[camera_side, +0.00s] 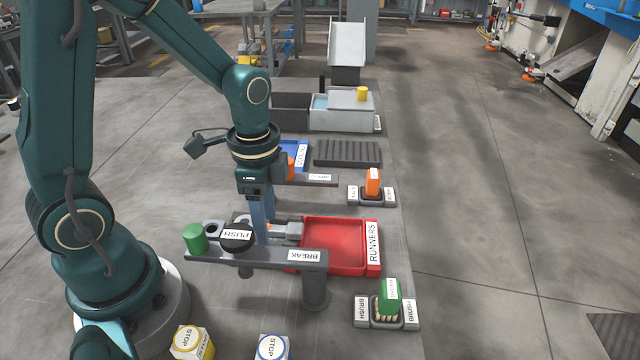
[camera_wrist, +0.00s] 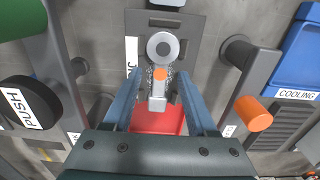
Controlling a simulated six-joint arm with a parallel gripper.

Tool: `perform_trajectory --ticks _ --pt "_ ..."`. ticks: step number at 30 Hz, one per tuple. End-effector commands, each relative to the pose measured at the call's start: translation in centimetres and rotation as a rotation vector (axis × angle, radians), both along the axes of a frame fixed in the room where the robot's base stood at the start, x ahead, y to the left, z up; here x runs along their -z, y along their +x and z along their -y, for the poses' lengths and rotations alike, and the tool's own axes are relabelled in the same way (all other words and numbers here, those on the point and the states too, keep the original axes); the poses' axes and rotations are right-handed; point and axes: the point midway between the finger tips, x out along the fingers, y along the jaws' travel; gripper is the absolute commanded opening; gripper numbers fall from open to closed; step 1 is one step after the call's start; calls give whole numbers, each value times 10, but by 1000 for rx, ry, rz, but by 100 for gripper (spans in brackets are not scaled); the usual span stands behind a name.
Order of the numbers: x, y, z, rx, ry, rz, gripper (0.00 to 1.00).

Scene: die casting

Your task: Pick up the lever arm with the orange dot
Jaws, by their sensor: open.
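The grey metal lever arm (camera_wrist: 157,92) lies on a dark grey plate (camera_wrist: 189,28), with a round, holed end (camera_wrist: 162,48) toward the top of the wrist view. Its orange dot (camera_wrist: 160,74) shows near the middle of the part. My gripper (camera_wrist: 160,78) is open, with one blue finger on each side of the part; contact cannot be told. In the side view my gripper (camera_side: 262,238) points down behind the BREAK bar (camera_side: 275,256). The part is mostly hidden there by the fingers.
The red RUNNERS tray (camera_side: 335,243) is right of my gripper. A black PUSH button (camera_side: 237,238) and green cylinder (camera_side: 195,238) stand at left. An orange-ended post (camera_wrist: 253,113) and blue COOLING tray (camera_wrist: 302,60) are at right in the wrist view. Green (camera_side: 388,298) and orange (camera_side: 372,182) brushes stand farther right.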

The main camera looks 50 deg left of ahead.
Motion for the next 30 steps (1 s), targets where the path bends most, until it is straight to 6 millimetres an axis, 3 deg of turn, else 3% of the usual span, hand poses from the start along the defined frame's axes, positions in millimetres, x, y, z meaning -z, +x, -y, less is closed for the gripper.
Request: perform_trajectory --ticks 9,12,14,30 --pt "3 0 0 0 0 1 57" --pt "3 0 0 0 0 1 19" --pt "3 0 0 0 0 1 0" --pt "3 0 0 0 0 3 0"
